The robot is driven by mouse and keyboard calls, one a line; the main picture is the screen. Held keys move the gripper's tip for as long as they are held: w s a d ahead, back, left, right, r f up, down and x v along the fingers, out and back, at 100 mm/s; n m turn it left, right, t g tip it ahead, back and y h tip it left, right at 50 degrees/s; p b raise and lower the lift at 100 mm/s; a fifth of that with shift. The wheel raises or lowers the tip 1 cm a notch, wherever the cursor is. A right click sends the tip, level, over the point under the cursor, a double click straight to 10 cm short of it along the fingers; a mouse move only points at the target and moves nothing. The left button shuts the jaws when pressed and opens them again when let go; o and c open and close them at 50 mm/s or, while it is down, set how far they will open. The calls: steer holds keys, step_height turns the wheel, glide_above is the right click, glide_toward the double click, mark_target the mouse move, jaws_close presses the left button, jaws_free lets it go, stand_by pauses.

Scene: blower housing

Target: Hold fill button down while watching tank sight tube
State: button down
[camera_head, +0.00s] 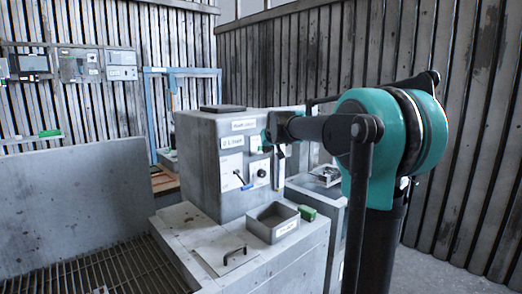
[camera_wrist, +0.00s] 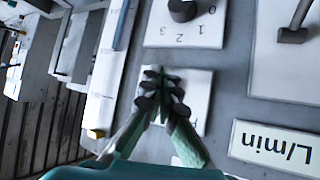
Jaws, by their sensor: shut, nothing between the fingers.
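My gripper (camera_wrist: 165,80) is shut and empty, with its fingertips together in front of a white plate (camera_wrist: 202,88) on the grey housing. The fingers cover the middle of this plate, so the fill button is hidden; I cannot tell whether the tips touch or press it. What looks like the tank sight tube is a narrow upright white strip (camera_wrist: 104,75) beside the plate, with a blue length and a yellow end. In the head view the strip (camera_head: 280,172) is at the housing's right edge; my arm hides the fingertips there.
A dial knob (camera_wrist: 182,10) marked 0 to 3 and a lever (camera_wrist: 293,32) are near the fingers, with an L/min label (camera_wrist: 277,146). In the head view, an open grey tray (camera_head: 272,222) and a green block (camera_head: 307,212) stand on the bench before the housing (camera_head: 195,170).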

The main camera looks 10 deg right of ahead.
steer(key=shift+s+d, duration=0.1)
steer(key=s+d, duration=0.1)
steer(key=s, duration=0.1)
steer(key=s+d, duration=0.1)
steer(key=shift+s+d, duration=0.35)
steer(key=shift+s, duration=0.05)
steer(key=s+f+g, duration=0.1)
steer(key=s+f, duration=0.5)
steer(key=s+d+f+g, duration=0.1)
steer(key=s+f, duration=0.5)
steer(key=f, duration=0.1)
steer(key=s+d+f+g, duration=0.1)
steer(key=s+f, duration=0.5)
steer(key=shift+s+f+m, duration=0.3)
steer(key=shift+s+f, duration=0.05)
steer(key=shift+f, duration=0.05)
steer(key=s+f+g, duration=0.1)
steer(key=s+f, duration=0.6)
steer(key=s, duration=0.3)
steer(key=s+d+f+g+h, duration=0.1)
steer(key=s+f+g, duration=0.1)
steer(key=s+f, duration=0.6)
steer(key=s, duration=0.3)
steer(key=shift+d+f+m+g, duration=0.15)
steer(key=shift+f+m+g, duration=0.1)
steer(key=shift+m+g, duration=0.05)
